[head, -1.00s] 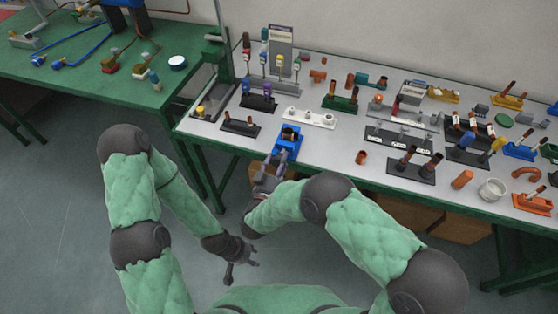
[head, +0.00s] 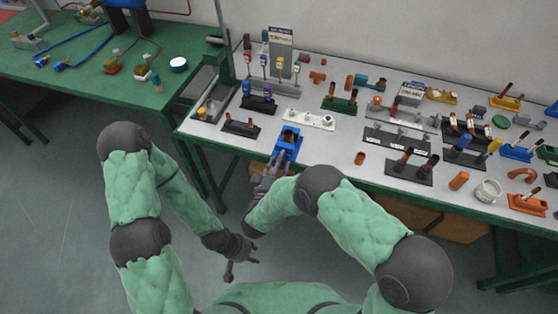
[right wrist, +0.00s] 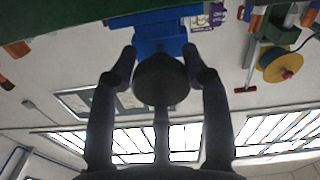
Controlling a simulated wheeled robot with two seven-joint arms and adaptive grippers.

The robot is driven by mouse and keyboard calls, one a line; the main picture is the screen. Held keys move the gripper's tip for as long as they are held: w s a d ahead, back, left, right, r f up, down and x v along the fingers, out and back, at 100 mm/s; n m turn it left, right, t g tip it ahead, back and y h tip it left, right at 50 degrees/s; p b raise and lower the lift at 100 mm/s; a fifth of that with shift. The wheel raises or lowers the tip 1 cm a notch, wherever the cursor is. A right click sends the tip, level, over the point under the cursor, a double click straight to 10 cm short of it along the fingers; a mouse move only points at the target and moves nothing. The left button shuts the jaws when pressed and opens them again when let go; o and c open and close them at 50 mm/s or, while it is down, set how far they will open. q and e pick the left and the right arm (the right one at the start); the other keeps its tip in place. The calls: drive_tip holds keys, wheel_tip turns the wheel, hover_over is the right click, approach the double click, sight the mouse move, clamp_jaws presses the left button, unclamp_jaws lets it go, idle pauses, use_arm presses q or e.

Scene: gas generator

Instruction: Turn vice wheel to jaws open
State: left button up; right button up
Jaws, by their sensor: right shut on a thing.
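The blue vice (head: 287,147) stands at the front edge of the grey-topped bench in the head view. In the right wrist view its blue body (right wrist: 160,30) is at the top, with the dark round vice wheel (right wrist: 161,80) in front of it. My right gripper (right wrist: 158,70) is shut on the wheel, one finger on each side. In the head view the right gripper (head: 270,168) is just below the vice and hides its wheel. My left gripper (head: 240,264) hangs low over the floor, away from the bench; its finger opening is too small to judge.
A white fitting holder (head: 310,118) and a dark holder with a brown part (head: 240,127) stand near the vice. A dark stand with two brown cylinders (head: 413,167) is to the right. A loose orange cylinder (head: 360,158) lies between. The floor around my left gripper is clear.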

drive_tip(key=n, duration=0.1)
drive_tip(key=n+p, duration=0.1)
drive_tip(key=n, duration=0.2)
drive_tip(key=shift+s+d+f, duration=0.1)
drive_tip(key=shift+s+f, duration=0.05)
drive_tip(key=shift+f, duration=0.15)
drive_tip(key=shift+f+n+p, duration=0.1)
drive_tip(key=shift+n+p, duration=0.2)
drive_tip(key=o, duration=1.2)
drive_tip(key=shift+c, duration=0.2)
drive_tip(key=shift+r, duration=0.3)
drive_tip(key=shift+r, duration=0.55)
wheel_tip(320, 180, up, 9)
drive_tip(key=shift+f, duration=0.15)
